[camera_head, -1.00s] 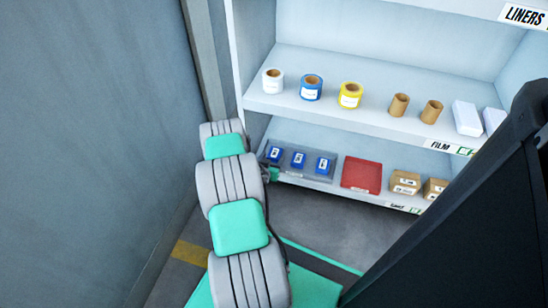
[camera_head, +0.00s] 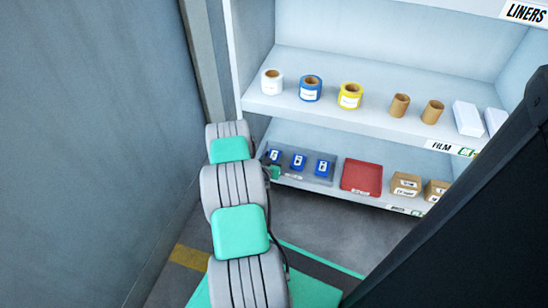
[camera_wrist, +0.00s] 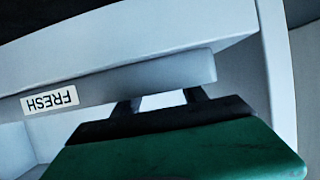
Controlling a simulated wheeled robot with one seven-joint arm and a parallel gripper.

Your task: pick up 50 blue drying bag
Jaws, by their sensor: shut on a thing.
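The label text is too small to read. My gripper (camera_wrist: 163,98) reaches in at the shelf's left end. It is shut on the leftmost blue bag (camera_head: 273,157), which is partly covered by my wrist in the head view. In the wrist view the two dark fingers show beyond the green gripper body, but the bag itself cannot be made out.
A red bin (camera_head: 361,177) and cardboard boxes (camera_head: 406,184) stand to the right on the same shelf. The upper shelf (camera_head: 380,122) with tape rolls lies above. The wrist view shows a shelf edge with a FRESH label (camera_wrist: 50,100). A grey wall is close on the left.

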